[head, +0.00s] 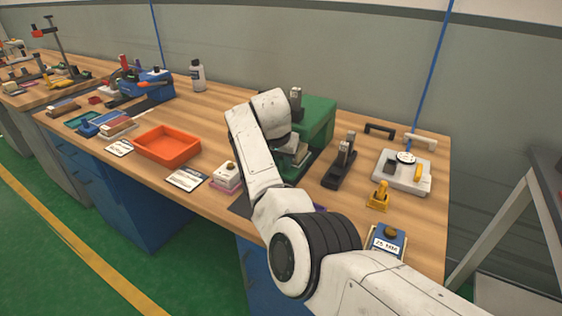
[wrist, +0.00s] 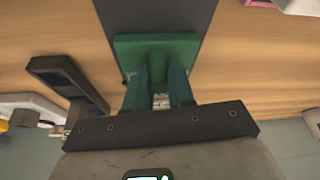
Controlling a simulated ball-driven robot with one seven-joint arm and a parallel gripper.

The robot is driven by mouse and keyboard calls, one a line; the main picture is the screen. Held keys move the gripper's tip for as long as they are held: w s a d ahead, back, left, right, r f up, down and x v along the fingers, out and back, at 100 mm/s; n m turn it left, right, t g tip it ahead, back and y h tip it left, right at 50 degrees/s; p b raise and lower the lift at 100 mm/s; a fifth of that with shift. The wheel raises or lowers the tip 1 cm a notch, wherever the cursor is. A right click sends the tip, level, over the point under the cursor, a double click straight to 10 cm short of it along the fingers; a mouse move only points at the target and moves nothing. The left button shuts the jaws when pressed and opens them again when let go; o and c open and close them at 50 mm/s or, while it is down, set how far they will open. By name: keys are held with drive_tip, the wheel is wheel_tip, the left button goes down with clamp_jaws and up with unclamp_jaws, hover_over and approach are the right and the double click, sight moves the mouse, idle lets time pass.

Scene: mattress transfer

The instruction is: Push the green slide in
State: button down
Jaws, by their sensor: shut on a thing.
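The green slide (wrist: 189,41) shows in the wrist view as a flat green plate with a rounded grip (wrist: 158,60) at its middle. My gripper (wrist: 158,72) has one dark green finger on each side of that grip and is shut on it. A dark grey strip lies beyond the plate. In the head view a large green housing (head: 318,115) stands on the workbench behind my arm. My arm hides the slide and most of my gripper there, so I cannot tell how far in the slide sits.
A black stand (head: 341,165) is right of the housing, with a pale plate (head: 390,177) beyond it. A yellow piece (head: 378,196) and a blue labelled block (head: 386,240) lie near the right front. A white-and-pink block (head: 227,177) and an orange tray (head: 167,147) are left.

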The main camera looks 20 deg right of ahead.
drive_tip(key=shift+w+d+r, duration=0.1)
drive_tip(key=shift+d+r, duration=0.05)
drive_tip(key=c, duration=1.1)
unclamp_jaws()
drive_tip(key=shift+w+d, duration=0.1)
drive_tip(key=shift+d, duration=0.05)
drive_tip(key=shift+c, duration=0.2)
drive_tip(key=shift+o, duration=0.8)
drive_tip(key=p+v, duration=0.1)
drive_tip(key=v, duration=0.9)
drive_tip(key=shift+s+a+r, duration=0.2)
drive_tip(key=shift+s, duration=0.05)
